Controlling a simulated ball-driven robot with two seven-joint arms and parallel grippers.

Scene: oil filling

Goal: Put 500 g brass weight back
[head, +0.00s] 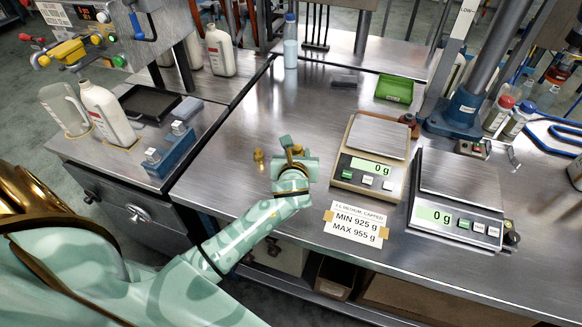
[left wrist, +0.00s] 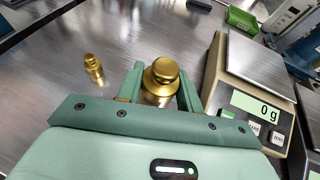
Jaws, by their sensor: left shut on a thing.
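A large brass weight (left wrist: 160,82) with a knob on top stands upright between the fingers of my left gripper (left wrist: 160,92) in the left wrist view. My left gripper (head: 294,150) is shut on it, left of the near scale in the head view. There the gripper mostly hides the weight. I cannot tell whether its base touches the table. A smaller brass weight (left wrist: 93,68) stands apart to its left, and it also shows in the head view (head: 259,156). I cannot read any mark on either weight. My right gripper is not in view.
Two scales, left (head: 370,160) and right (head: 455,200), both read 0 g with bare pans. A card (head: 355,224) gives MIN 925 g, MAX 955 g. A green tray (head: 394,89) is behind. White jugs (head: 107,112) and a blue holder (head: 168,152) stand left. The table's middle (head: 270,105) is clear.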

